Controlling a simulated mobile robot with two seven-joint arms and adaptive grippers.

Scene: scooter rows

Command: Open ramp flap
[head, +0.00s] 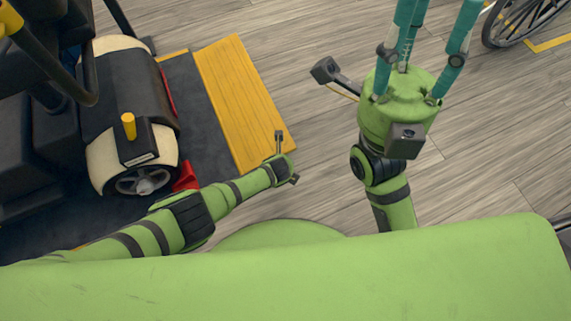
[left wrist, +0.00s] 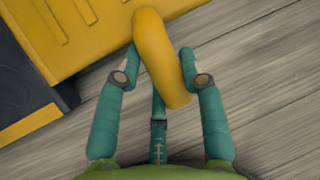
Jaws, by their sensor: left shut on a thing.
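The yellow ramp flap (head: 240,100) with raised ribs lies along the edge of a dark platform in the head view. Its corner also fills the upper left of the left wrist view (left wrist: 95,25). A thick yellow handle (left wrist: 160,75) stands beside the flap's edge in that view. My left gripper (left wrist: 159,62) has its teal fingers shut on this handle. In the head view its fingers are hidden below my wrist, at the flap's near right corner. My right gripper (head: 432,25) is away to the right, fingers spread, empty as far as shown, tips cut off by the frame.
A scooter with a black and cream wheel cover (head: 130,110) stands on the dark platform (head: 205,125) at left. A red wedge (head: 186,177) sits by its wheel. A spoked wheel (head: 520,20) is at the top right. The plank floor (head: 300,95) between is clear.

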